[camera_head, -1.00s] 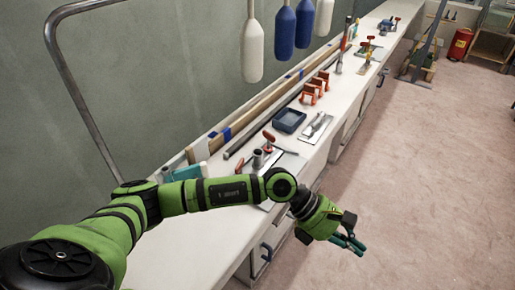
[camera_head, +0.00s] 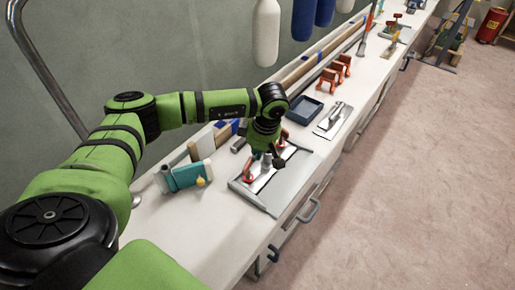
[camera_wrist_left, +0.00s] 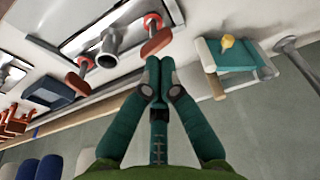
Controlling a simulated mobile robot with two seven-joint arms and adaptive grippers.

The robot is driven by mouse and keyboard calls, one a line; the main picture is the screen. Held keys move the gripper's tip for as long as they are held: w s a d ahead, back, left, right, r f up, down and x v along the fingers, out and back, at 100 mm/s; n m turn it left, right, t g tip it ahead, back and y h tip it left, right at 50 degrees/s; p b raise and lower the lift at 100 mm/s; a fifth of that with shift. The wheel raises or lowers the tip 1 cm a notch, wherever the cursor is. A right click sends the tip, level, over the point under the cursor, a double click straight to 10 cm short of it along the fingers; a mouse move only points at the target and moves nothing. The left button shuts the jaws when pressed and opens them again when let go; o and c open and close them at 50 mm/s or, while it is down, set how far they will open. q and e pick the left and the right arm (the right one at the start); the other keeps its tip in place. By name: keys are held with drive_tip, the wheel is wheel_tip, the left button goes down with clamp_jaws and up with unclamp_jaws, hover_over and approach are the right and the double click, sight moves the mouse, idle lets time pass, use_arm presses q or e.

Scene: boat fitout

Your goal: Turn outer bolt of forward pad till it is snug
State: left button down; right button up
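A grey plate (camera_head: 288,187) lies on the bench with a metal fitting (camera_head: 264,163) on it. The fitting has an upright tube and red-handled clamps (camera_head: 248,172) at both ends. In the left wrist view the tube (camera_wrist_left: 110,42) and a red clamp (camera_wrist_left: 154,38) are beside the fingertips. My left gripper (camera_head: 266,150) hangs over the far side of the plate. In the wrist view its fingertips (camera_wrist_left: 160,68) meet with nothing seen between them. I cannot make out bolts or tell which part is the forward pad. My right gripper is out of view.
A teal tool (camera_head: 186,176) with a yellow knob stands left of the plate. A blue tray (camera_head: 304,111), orange clamps (camera_head: 334,72) and a trowel on a board (camera_head: 333,119) lie farther along the bench. Fenders (camera_head: 266,35) hang above.

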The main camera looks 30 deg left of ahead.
sight(246, 172)
use_arm(q)
drive_tip(key=b+x, duration=0.6)
drive_tip(key=x, duration=0.3)
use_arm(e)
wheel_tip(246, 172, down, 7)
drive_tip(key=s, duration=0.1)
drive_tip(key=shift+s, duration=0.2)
use_arm(q)
drive_tip(key=shift+w+a+f, duration=0.1)
drive_tip(key=shift+a+f, duration=0.05)
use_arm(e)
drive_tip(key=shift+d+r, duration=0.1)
use_arm(q)
drive_tip(key=shift+a+b, duration=0.35)
drive_tip(key=shift+a, duration=0.35)
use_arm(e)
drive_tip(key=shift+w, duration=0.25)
use_arm(q)
drive_tip(key=shift+d, duration=0.7)
